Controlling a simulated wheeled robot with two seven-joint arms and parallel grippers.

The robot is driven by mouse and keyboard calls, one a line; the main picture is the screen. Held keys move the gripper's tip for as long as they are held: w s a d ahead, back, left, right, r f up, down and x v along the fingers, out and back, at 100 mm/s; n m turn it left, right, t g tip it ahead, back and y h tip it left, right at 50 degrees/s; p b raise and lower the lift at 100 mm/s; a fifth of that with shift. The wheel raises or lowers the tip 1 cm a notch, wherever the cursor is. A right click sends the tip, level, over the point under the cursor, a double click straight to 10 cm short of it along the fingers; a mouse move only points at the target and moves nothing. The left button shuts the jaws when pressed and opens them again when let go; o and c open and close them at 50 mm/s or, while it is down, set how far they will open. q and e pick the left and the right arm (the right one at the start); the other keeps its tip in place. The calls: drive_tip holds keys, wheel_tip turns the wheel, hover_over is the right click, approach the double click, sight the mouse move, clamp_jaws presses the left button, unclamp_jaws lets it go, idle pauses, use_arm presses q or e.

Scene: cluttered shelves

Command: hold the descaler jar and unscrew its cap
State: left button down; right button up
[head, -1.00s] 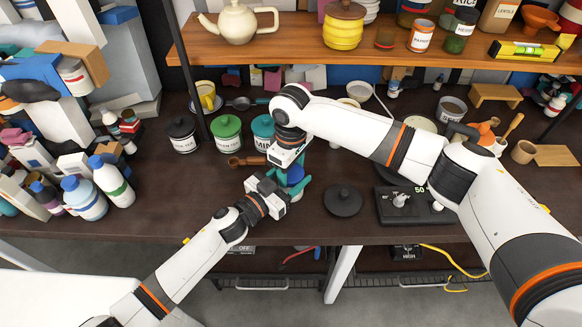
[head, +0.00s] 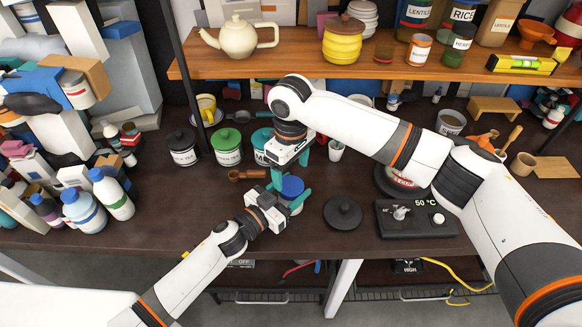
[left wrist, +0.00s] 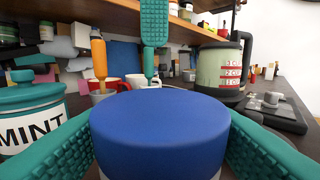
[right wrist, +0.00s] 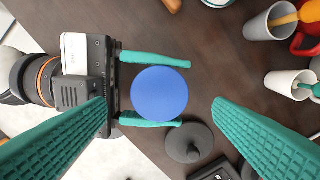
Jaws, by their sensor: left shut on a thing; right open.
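The descaler jar has a wide blue cap (head: 291,187), with a strip of its pale body showing below the cap in the left wrist view (left wrist: 160,135). My left gripper (head: 291,199) is shut on the jar, with its teal fingers on both sides. In the right wrist view the cap (right wrist: 159,93) is a full blue disc between those fingers.
A dark round lid (head: 343,212) lies right of the jar, beside a hot plate (head: 416,218) showing 50 °C. Labelled canisters, including a green-lidded one (head: 227,146), stand behind on the left. A shelf (head: 300,66) runs above.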

sight(291, 185)
wheel_tip(291, 185, up, 3)
drive_tip(key=m, duration=0.5)
drive_tip(key=shift+f, duration=0.15)
drive_tip(key=shift+m, duration=0.3)
drive_tip(key=shift+f, duration=3.9)
drive_tip(key=shift+c, duration=0.6)
drive_tip(key=c, duration=0.9)
drive_tip(key=shift+o, duration=0.2)
drive_tip(key=n, duration=0.4)
drive_tip(key=shift+n, duration=0.4)
drive_tip(key=shift+c, duration=0.2)
drive_tip(key=o, duration=1.1)
